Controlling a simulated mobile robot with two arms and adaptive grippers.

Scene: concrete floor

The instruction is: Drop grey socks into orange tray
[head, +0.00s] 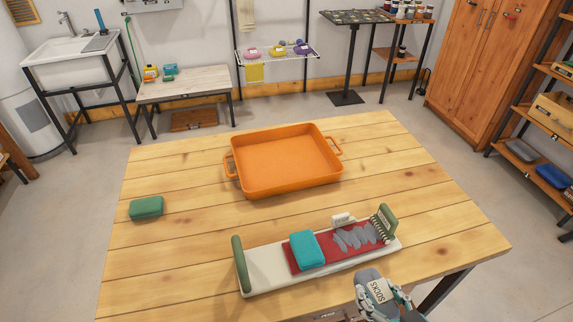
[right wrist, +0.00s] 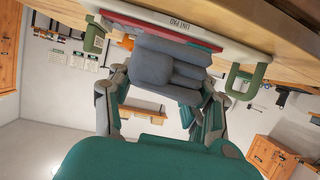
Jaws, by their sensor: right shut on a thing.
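The orange tray (head: 290,187) sits on the wooden table, upright and empty, with a handle at each end. My left gripper is not in view.
A cream board (head: 270,280) with green handles lies at the table's front; a red pad (head: 329,260) with grey marks and a teal block (head: 307,250) are on it. A green block (head: 147,208) lies at left. The table around the orange tray is clear.

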